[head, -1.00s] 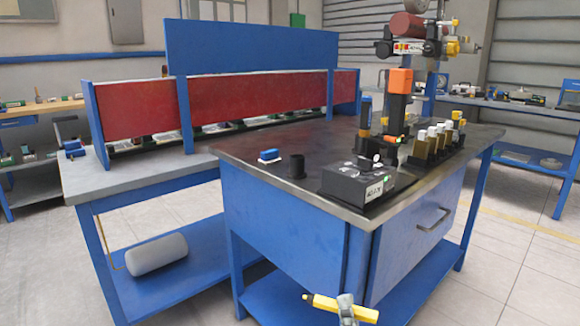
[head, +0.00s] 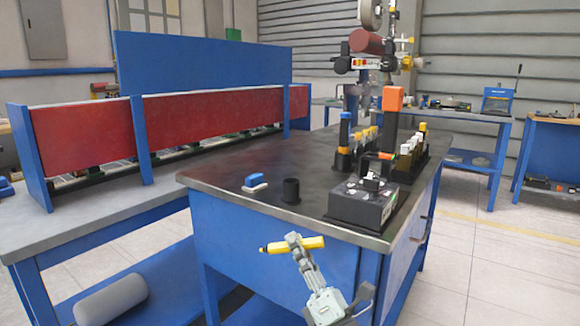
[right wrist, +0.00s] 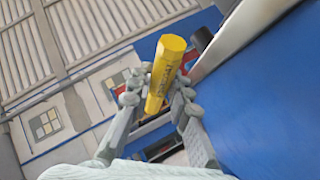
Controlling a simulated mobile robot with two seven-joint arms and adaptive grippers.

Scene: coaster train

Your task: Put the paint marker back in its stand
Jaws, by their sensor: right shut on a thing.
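The yellow paint marker (head: 313,243) lies sideways in my right gripper (head: 293,242), its dark tip toward the left. In the right wrist view the marker (right wrist: 166,68) sits between the fingers of my right gripper (right wrist: 160,97), which is shut on it. The gripper is in front of the table's near side, just below the top's edge in the head view. A short black cup, which looks like the stand (head: 291,191), stands upright on the table, above and behind the marker. I cannot see into it. My left gripper is out of view.
The dark table top (head: 225,178) has a front edge between gripper and cup. A blue-and-white block (head: 255,182) lies left of the cup; a black box (head: 362,203) stands right of it. Bottles in a rack (head: 410,152) and a tall machine are behind.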

